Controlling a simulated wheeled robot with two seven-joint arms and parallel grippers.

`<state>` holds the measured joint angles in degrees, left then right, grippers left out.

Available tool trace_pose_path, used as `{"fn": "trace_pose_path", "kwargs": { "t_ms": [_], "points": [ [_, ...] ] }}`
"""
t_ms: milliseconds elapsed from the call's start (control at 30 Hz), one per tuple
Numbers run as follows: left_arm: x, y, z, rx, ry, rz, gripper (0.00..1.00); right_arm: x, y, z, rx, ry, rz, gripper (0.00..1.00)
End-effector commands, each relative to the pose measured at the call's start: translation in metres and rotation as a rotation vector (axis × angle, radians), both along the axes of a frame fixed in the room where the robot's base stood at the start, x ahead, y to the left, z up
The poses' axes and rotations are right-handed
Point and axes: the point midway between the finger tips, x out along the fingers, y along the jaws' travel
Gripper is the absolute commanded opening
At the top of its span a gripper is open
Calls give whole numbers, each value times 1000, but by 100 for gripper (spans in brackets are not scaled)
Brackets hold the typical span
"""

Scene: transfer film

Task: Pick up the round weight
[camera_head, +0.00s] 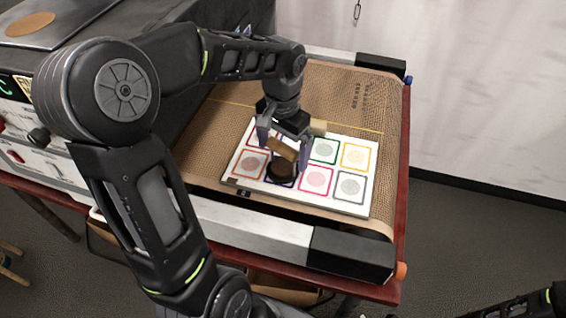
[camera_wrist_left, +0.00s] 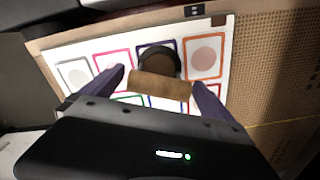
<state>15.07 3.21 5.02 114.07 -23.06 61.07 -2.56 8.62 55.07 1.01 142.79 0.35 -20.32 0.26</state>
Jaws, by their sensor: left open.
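The round weight (camera_head: 284,170) is a dark, brownish disc-like piece. It stands on a white card (camera_head: 345,203) printed with coloured squares. My left gripper (camera_head: 285,150) is open above it, pointing down. In the left wrist view the dark round top of the weight (camera_wrist_left: 159,57) shows just beyond the fingertips. A brown block-like piece (camera_wrist_left: 159,90) lies across the gap between the fingers. I cannot tell whether it is part of the weight. The fingers partly hide the weight in the head view. My right gripper is out of view.
The card lies on a brown mesh belt (camera_head: 235,115) between pale side rails (camera_head: 250,222). A machine (camera_head: 40,150) stands at the left. The belt behind the card is mostly clear.

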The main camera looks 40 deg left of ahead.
Motion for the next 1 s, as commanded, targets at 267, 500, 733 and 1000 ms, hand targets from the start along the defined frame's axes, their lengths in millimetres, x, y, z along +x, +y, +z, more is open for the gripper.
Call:
{"fn": "trace_pose_path", "kwargs": {
  "t_ms": [267, 500, 733, 1000],
  "points": [
    [-1, -1, -36, -1, 3, 0, 98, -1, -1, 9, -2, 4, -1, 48],
    [0, -1, -39, -1, 1, 0, 98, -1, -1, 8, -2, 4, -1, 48],
    [0, -1, -38, -1, 1, 0, 98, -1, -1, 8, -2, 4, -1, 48],
    [0, -1, -38, -1, 1, 0, 89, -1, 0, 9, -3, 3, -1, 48]
  ]
}}
